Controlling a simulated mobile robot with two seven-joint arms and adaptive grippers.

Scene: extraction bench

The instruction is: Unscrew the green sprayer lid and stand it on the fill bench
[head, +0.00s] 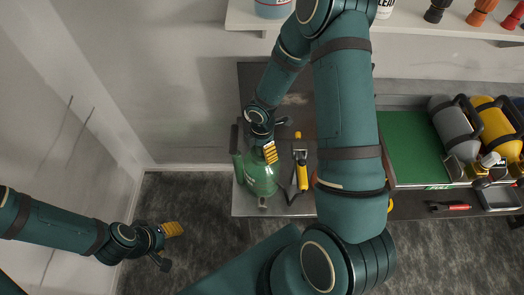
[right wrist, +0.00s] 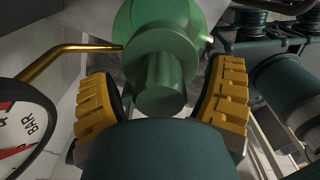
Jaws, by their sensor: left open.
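The green sprayer (head: 262,182) stands near the left end of a dark-topped bench (head: 275,208). My right gripper (head: 268,150) is over its top and hides the lid in the head view. In the right wrist view the green lid (right wrist: 160,75), with a stubby grip, sits between the yellow finger pads of my right gripper (right wrist: 162,105). Small gaps show on both sides, so the gripper looks open around the lid. My left gripper (head: 168,245) is open and empty, low on the left, over the floor and well away from the sprayer.
A yellow-handled wand (head: 302,172) lies right of the sprayer. A pressure gauge (right wrist: 22,128) and a brass tube (right wrist: 70,48) are close beside my right fingers. A green panel (head: 415,145) and grey and yellow cylinders (head: 450,125) are at right. My right arm covers the middle of the bench.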

